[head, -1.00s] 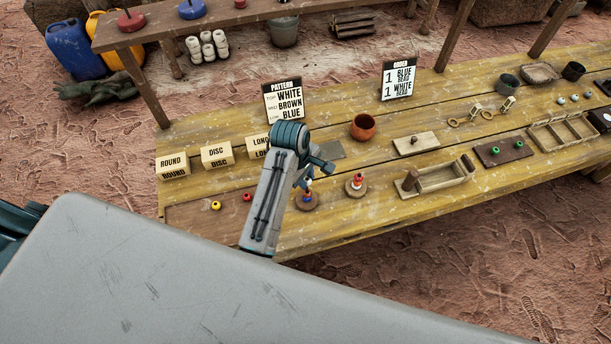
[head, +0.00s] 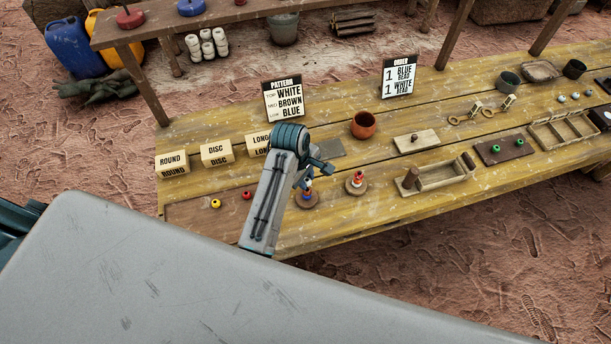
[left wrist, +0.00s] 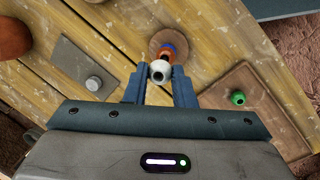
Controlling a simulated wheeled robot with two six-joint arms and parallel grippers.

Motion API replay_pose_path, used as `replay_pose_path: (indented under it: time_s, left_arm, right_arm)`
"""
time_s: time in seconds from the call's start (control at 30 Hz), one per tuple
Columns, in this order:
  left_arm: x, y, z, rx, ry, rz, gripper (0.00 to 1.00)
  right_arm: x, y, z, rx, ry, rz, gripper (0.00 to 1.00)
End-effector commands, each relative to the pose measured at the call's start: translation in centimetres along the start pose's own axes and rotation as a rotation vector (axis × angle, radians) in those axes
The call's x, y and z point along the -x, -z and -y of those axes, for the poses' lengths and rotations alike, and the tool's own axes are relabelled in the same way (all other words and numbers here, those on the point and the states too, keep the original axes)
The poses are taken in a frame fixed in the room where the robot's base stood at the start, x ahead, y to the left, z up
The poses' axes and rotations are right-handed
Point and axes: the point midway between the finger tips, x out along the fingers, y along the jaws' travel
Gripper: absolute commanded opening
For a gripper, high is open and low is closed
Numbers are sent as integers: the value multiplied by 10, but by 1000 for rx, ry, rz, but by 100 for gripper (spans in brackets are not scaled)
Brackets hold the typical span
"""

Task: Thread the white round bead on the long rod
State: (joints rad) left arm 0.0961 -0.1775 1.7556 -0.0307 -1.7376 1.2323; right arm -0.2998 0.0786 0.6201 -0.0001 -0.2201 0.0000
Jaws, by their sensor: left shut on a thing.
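My left gripper (head: 310,182) is shut on the white round bead (left wrist: 160,71), which sits between the fingertips in the left wrist view with its dark hole showing. The bead also shows in the head view (head: 309,185). Just below it is a stand with a round wooden base (left wrist: 157,38), carrying a brown-orange bead (left wrist: 166,55) and a blue bead (left wrist: 168,46). The white bead looks in line with this stack. The rod tip is hidden, so I cannot tell whether the rod is in the hole. My right gripper is not in view.
A second round stand (head: 356,186) with a red and white stack is close on the right. A board with a yellow bead (head: 216,204) and a red bead (head: 247,196) is on the left. A terracotta bowl (head: 363,126) and a pattern sign (head: 283,101) stand behind.

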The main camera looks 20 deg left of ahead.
Motion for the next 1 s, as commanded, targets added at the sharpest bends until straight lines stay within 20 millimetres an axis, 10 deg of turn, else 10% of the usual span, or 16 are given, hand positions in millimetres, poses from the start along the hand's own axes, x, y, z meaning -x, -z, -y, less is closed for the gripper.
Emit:
replay_pose_path:
  time_s: [1.0]
  left_arm:
    - [-8,1,1,0,0,0,2]
  right_arm:
    - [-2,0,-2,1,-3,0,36]
